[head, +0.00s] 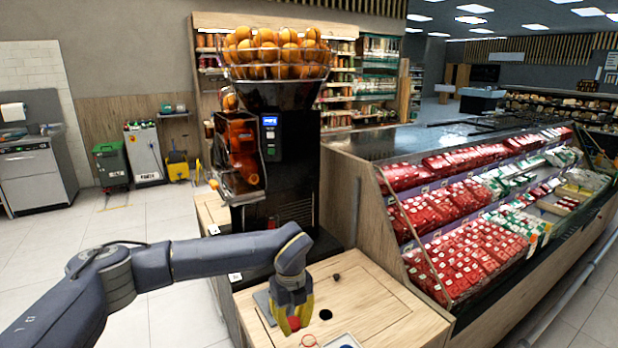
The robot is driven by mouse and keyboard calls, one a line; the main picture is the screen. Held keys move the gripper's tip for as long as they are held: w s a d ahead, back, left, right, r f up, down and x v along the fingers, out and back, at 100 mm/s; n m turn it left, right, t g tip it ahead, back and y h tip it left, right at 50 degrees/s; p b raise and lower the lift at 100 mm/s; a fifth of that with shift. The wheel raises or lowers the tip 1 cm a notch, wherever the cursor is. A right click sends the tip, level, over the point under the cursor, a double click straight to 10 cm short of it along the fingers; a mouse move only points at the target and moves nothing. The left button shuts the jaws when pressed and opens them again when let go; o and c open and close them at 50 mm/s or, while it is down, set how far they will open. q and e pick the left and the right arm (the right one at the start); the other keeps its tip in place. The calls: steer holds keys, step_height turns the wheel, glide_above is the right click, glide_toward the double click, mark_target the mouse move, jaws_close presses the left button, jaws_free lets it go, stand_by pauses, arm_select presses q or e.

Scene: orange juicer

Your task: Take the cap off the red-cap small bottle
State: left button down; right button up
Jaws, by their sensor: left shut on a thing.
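My left gripper (294,318) reaches down over the wooden counter and is shut on a small red thing (293,323), which looks like the red cap. The yellow fingers cover most of it. I cannot tell whether a bottle is under the cap, because the fingers and the picture's lower edge hide that area. My right gripper is not in view.
The black juicer (280,160) stands behind, with oranges on top. A refrigerated display (460,220) is at right. The counter's right part is clear.

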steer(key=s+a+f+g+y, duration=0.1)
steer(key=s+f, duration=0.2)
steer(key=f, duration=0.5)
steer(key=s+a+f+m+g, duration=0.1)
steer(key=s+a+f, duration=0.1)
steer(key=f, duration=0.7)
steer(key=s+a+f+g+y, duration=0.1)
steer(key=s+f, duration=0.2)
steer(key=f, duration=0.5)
arm_select(q)
steer(key=s+a+r+n, duration=0.2)
steer(key=s+a+n, duration=0.5)
steer(key=n, duration=0.8)
steer(key=s+a+r+n, duration=0.2)
steer(key=s+a+n, duration=0.5)
steer(key=n, duration=0.8)
steer(key=shift+s+a, duration=0.35)
steer(key=shift+a, duration=0.8)
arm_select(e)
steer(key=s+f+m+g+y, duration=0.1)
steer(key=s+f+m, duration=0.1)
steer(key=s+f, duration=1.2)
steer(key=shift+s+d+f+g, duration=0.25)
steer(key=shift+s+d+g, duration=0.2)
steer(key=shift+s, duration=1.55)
arm_select(q)
steer(key=shift+w, duration=0.1)
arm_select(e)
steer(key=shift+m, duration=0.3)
